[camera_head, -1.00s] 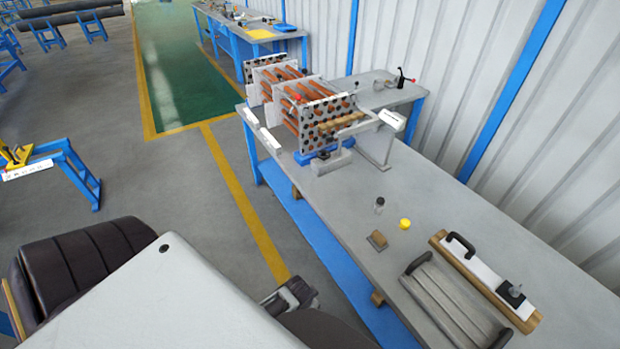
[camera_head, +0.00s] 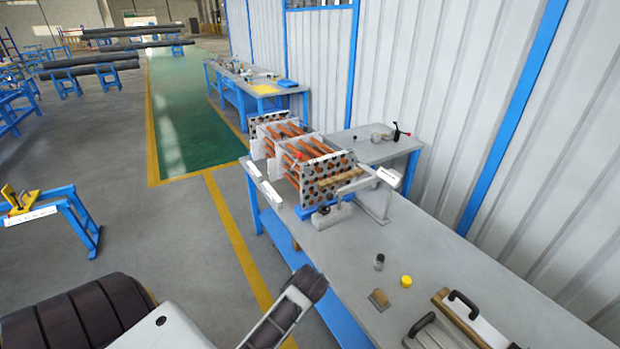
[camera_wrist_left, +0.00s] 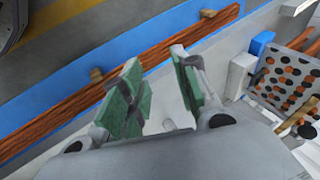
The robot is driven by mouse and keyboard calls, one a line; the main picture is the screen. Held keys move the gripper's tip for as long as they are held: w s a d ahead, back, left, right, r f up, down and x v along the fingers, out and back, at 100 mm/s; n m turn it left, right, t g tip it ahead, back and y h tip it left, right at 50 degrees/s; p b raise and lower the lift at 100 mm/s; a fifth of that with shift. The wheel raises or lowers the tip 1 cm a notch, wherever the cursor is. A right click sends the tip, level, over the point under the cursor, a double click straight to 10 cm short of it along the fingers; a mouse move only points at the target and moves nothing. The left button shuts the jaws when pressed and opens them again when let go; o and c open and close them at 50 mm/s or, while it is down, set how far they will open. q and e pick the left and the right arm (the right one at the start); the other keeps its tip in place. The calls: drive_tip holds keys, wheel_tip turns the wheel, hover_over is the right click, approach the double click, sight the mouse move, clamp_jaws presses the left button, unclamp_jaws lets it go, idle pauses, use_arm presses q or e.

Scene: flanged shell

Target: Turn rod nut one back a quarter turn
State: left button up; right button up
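The tube bundle stands on the workbench in the head view, with copper-coloured tubes (camera_head: 292,145) running between light perforated plates. Its near end plate (camera_head: 320,176) is dotted with dark and orange holes. The plate also shows at the right edge of the left wrist view (camera_wrist_left: 290,85). I cannot make out rod nut one at this size. My left gripper (camera_wrist_left: 155,60) is open and empty, its two green-padded fingers apart. It is to the left of the bundle in the wrist view, with no contact seen. My right gripper is not in view.
The grey workbench (camera_head: 440,235) holds a black-capped bottle (camera_head: 379,262), a yellow cylinder (camera_head: 406,281), a small brown block (camera_head: 379,299) and a handled board (camera_head: 470,318). Long brown rods (camera_wrist_left: 110,95) lie on the blue lower shelf.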

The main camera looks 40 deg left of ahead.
use_arm(q)
drive_tip(key=w+a+r+m+t+y, duration=0.1)
drive_tip(key=w+a+r+m+y, duration=0.2)
drive_tip(key=w+a+r, duration=0.4)
drive_tip(key=w+a+r+m+y, duration=0.35)
drive_tip(key=w+a, duration=0.35)
drive_tip(key=w, duration=0.3)
drive_tip(key=w+a+r+m+t+y, duration=0.1)
drive_tip(key=w+a+r+m+y, duration=0.1)
drive_tip(key=w+r+m, duration=0.6)
drive_tip(key=w+r+p, duration=0.1)
drive_tip(key=w, duration=0.4)
drive_tip(key=shift+r, duration=0.25)
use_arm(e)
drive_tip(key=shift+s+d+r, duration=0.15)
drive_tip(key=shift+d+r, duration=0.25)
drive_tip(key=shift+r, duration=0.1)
use_arm(q)
drive_tip(key=shift+m, duration=0.25)
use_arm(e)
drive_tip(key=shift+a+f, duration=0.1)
